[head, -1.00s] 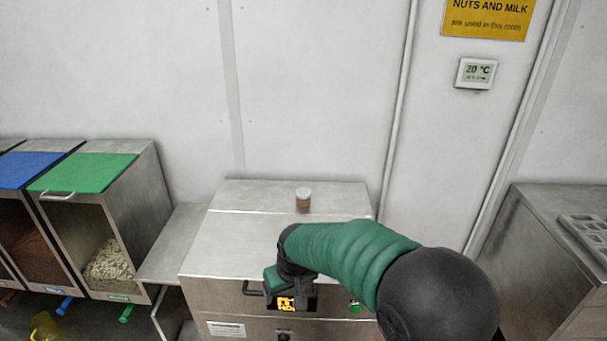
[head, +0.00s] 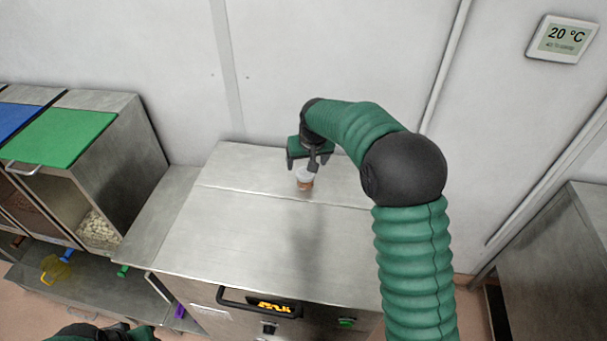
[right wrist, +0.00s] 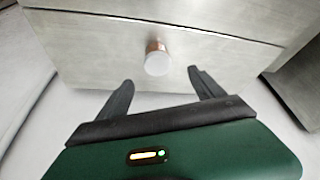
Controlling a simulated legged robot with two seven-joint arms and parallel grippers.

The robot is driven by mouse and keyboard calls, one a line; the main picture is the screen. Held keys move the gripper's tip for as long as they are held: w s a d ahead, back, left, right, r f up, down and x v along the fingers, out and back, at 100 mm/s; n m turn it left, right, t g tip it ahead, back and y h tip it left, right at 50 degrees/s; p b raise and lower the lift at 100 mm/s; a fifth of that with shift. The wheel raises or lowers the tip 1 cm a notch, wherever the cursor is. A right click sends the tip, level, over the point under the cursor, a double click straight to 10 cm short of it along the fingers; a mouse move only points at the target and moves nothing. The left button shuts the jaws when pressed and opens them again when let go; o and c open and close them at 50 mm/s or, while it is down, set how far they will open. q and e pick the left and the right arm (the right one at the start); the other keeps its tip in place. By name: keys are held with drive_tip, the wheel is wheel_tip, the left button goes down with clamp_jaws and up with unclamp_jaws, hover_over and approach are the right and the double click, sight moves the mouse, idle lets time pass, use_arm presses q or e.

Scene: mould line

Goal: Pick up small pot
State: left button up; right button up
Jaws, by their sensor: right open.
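The small pot (head: 305,180) has a white lid and a reddish-brown body. It stands upright on the steel top of the cabinet, towards the back edge. In the right wrist view the pot (right wrist: 157,60) shows lid-first, beyond the fingertips and between their lines. My right gripper (head: 310,167) is above and just behind the pot in the head view, its fingers pointing down. In the right wrist view the right gripper (right wrist: 159,82) has its two dark fingers spread with nothing between them. Part of my left arm shows at the bottom left of the head view; its gripper jaws cannot be made out.
The steel cabinet (head: 250,235) has a clear top around the pot, with a wall close behind. Bins with a green lid (head: 62,140) and a blue lid (head: 15,120) stand at left. A yellow scoop (head: 55,268) lies below them. Another steel unit (head: 560,265) is at right.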

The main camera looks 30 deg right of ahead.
sight(305, 174)
drive_tip(key=x, duration=0.2)
drive_tip(key=d+x, duration=0.1)
drive_tip(key=x, duration=0.2)
drive_tip(key=d+x, duration=0.1)
drive_tip(key=x, duration=0.2)
drive_tip(key=shift+r+p, duration=0.1)
drive_tip(key=shift+p, duration=0.25)
drive_tip(key=f, duration=0.1)
drive_tip(key=a+f+p, duration=0.1)
drive_tip(key=w+f, duration=0.1)
drive_tip(key=f, duration=0.1)
drive_tip(key=shift+a, duration=0.2)
drive_tip(key=shift+w+f, duration=0.15)
drive_tip(key=shift+f, duration=0.1)
drive_tip(key=shift+d, duration=0.1)
drive_tip(key=shift+c, duration=0.4)
drive_tip(key=shift+d, duration=0.3)
drive_tip(key=c, duration=0.7)
drive_tip(key=shift+a, duration=0.1)
drive_tip(key=c, duration=0.5)
use_arm(q)
drive_tip(key=shift+d+r, duration=0.25)
drive_tip(key=shift+r, duration=0.35)
drive_tip(key=shift+d+r, duration=0.2)
drive_tip(key=shift+r, duration=0.4)
use_arm(e)
drive_tip(key=shift+a, duration=0.15)
clamp_jaws()
